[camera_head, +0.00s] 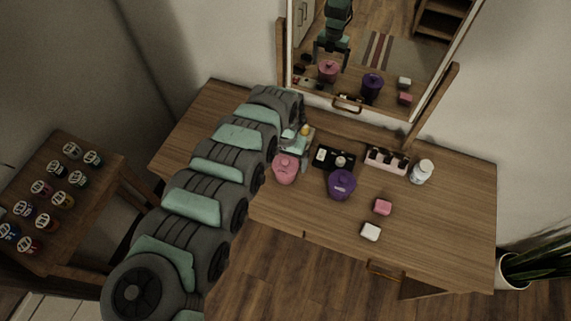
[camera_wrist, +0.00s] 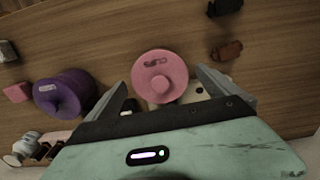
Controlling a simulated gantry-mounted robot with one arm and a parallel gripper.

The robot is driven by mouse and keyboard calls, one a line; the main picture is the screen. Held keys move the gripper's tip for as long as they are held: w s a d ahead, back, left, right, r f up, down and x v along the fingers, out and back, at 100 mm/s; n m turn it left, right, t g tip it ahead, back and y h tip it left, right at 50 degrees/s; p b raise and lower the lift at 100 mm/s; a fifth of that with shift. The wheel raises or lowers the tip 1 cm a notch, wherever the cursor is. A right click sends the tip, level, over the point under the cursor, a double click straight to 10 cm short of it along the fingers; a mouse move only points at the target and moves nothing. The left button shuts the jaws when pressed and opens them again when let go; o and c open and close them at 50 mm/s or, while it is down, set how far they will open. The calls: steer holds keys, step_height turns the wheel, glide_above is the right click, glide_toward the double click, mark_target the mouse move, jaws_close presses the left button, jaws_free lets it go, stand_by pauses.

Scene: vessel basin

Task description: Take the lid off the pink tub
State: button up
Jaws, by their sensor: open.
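The pink tub (camera_head: 286,170) stands on the wooden dressing table, left of the purple tub, with its lid on. I see no contact between the fingers and the lid. In the head view my gripper (camera_head: 292,146) is just behind the tub, partly hidden by my arm.
A purple lidded tub (camera_head: 341,184) stands close on the right. A mirror (camera_head: 375,50) rises behind.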

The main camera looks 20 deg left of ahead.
steer(key=shift+c, duration=0.3)
steer(key=c, duration=1.3)
steer(key=shift+r, duration=0.15)
